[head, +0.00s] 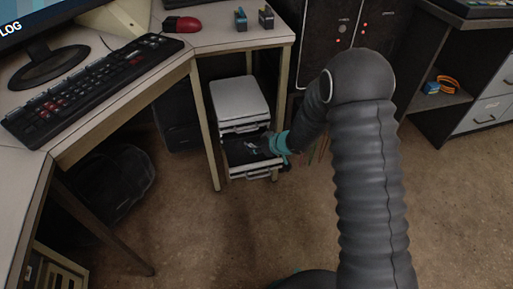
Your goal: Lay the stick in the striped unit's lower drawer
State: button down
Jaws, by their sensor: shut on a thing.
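The drawer unit (239,97) is small, with a pale top and light and dark bands, and stands on the floor under the desk. Its lower drawer (236,160) is pulled out, with a dark interior and a pale front with a handle. My gripper (254,148) reaches in from the right, over the open drawer. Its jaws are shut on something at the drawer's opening. The stick is too small and dark here to make out clearly between the fingers. I cannot tell whether it touches the drawer floor.
The desk (215,42) above holds a keyboard (92,88), a red mouse (182,24) and two small dark items. A desk leg (205,130) stands just left of the unit. A dark cabinet (345,32) is behind. Brown floor (200,240) in front is clear.

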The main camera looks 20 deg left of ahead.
aim_at(251, 157)
jog(key=shift+f+b, duration=1.3)
jog(key=shift+f, duration=1.2)
jog(key=c, duration=0.9)
grip_release()
jog(key=shift+s, duration=0.1)
jog(key=shift+r+p, duration=2.85)
jog(key=shift+r, duration=0.1)
jog(key=shift+r+p, duration=0.45)
jog(key=shift+r, duration=0.95)
